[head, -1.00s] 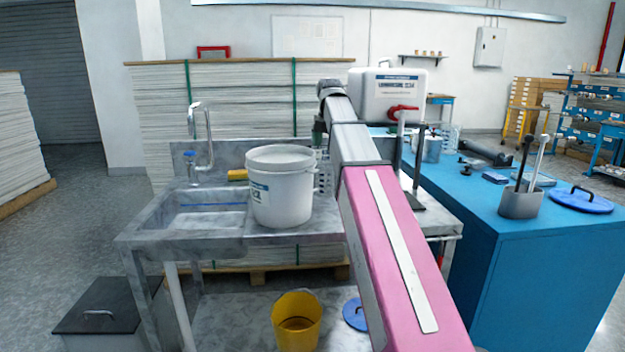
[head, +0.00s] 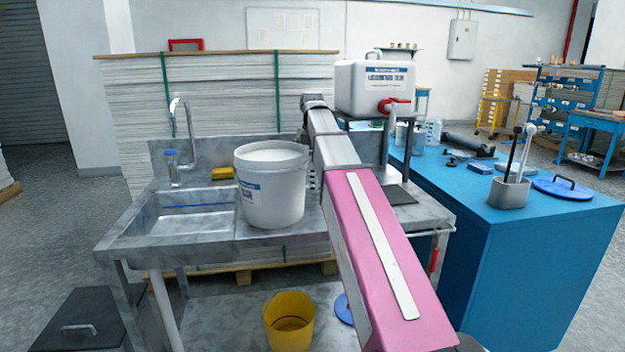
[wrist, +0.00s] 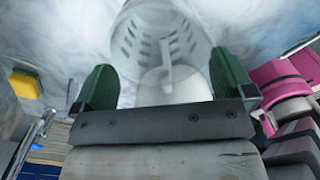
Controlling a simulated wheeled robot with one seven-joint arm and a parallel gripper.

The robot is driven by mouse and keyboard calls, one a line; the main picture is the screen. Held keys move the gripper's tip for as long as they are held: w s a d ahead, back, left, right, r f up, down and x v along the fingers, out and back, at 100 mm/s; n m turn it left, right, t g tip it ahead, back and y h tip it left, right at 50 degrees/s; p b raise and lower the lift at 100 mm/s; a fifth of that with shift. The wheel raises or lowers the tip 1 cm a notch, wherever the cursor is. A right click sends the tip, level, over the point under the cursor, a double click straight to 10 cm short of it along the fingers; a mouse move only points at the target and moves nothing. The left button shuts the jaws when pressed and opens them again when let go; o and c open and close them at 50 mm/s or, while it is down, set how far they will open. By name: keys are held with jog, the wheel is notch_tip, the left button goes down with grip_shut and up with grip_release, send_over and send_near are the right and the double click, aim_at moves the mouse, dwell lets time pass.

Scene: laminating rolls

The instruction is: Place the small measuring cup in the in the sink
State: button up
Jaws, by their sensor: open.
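A pale handle-like part (wrist: 166,55) lies between my fingers. My gripper (wrist: 160,82) is open, with one green finger on each side; I cannot tell whether either touches the cup. In the head view, the cup and gripper are mostly hidden behind the white bucket and my pink arm. The sink basin (head: 190,224) is left of the bucket.
The large white bucket (head: 270,195) stands between the basin and my arm. A faucet (head: 180,140) and yellow sponge (head: 222,173) are at the basin's back. A white canister (head: 375,88) stands behind. The blue counter (head: 545,225) is at the right.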

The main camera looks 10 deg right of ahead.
aim_at(313, 168)
notch_tip(313, 168, down, 5)
jog(key=shift+w, duration=0.1)
dwell(0.3)
jog(key=c, duration=0.8)
jog(key=shift+r, duration=0.1)
